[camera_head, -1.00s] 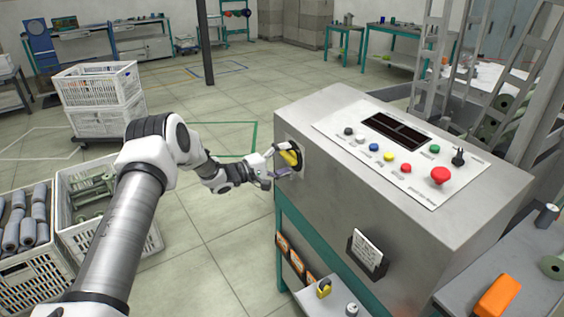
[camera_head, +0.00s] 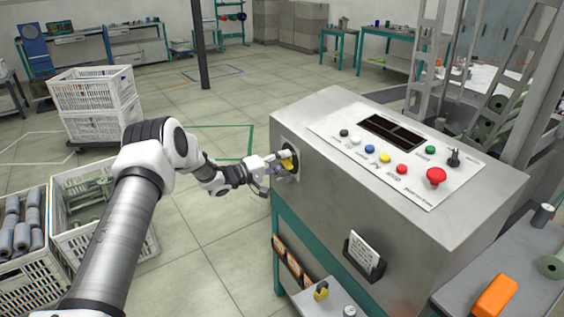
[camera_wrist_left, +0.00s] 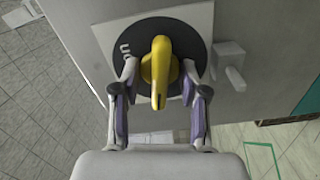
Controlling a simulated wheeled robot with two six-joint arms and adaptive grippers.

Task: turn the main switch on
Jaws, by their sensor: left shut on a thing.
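The main switch is on the left side wall of the grey control cabinet (camera_head: 340,190). It has a yellow handle (camera_head: 288,163) on a round black disc, which also shows in the left wrist view (camera_wrist_left: 205,55) with white lettering, apparently "ON", left of the handle. In that view the yellow handle (camera_wrist_left: 159,75) points down toward my gripper. My left gripper (camera_head: 284,163) is at the handle, with a finger on each side; both fingers show in the left wrist view (camera_wrist_left: 158,88). It is shut on the handle. My right gripper is out of view.
A panel with coloured buttons and a red mushroom button (camera_head: 436,177) is on the cabinet top. A grey box (camera_wrist_left: 230,62) sticks out beside the switch. White crates (camera_head: 95,90) stand to the left, with open floor between them and the cabinet.

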